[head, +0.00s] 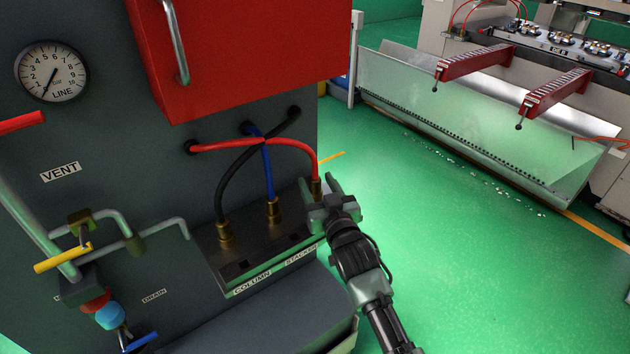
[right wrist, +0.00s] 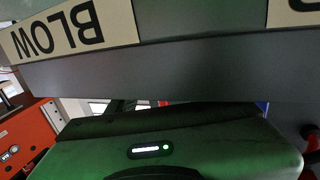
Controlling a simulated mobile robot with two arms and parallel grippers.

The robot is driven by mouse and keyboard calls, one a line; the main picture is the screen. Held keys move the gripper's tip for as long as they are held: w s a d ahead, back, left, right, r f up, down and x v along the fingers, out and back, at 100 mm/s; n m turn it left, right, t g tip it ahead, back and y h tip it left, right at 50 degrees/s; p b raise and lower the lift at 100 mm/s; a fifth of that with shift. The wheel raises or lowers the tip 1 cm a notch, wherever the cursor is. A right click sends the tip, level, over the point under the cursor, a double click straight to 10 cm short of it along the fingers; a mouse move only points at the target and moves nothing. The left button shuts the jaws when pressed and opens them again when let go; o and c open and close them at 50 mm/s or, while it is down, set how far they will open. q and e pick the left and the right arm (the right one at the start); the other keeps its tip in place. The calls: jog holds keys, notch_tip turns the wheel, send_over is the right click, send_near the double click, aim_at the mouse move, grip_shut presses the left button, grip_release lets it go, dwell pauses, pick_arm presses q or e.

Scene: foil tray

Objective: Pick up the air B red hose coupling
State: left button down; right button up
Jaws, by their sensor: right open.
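The red hose (head: 255,143) leaves the dark cabinet wall and curves down to a brass coupling (head: 316,188) at the right end of the connector block. My right gripper (head: 320,187) is open at this coupling, its two fingers on either side of it in the picture. I cannot tell whether they touch it; the coupling's lower part is hidden by the gripper. The right wrist view does not clearly show the coupling. My left gripper is not in view.
A blue hose (head: 267,170) and a black hose (head: 232,170) end in brass couplings on the same block (head: 230,278), left of the gripper. A red box (head: 250,60) overhangs above. A BLOW label (right wrist: 58,30) shows upside down in the wrist view. Green floor (head: 440,260) is clear at right.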

jog(key=shift+w+a, duration=0.2)
jog(key=shift+w, duration=0.65)
grip_shut()
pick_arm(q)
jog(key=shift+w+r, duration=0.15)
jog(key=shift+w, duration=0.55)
pick_arm(e)
jog(key=shift+r, duration=0.1)
notch_tip(320, 180, up, 9)
jog(key=shift+r+b, duration=0.15)
jog(key=shift+b, duration=0.3)
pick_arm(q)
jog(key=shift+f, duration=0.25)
pick_arm(e)
jog(key=shift+r, duration=0.35)
jog(key=shift+a+f, duration=0.1)
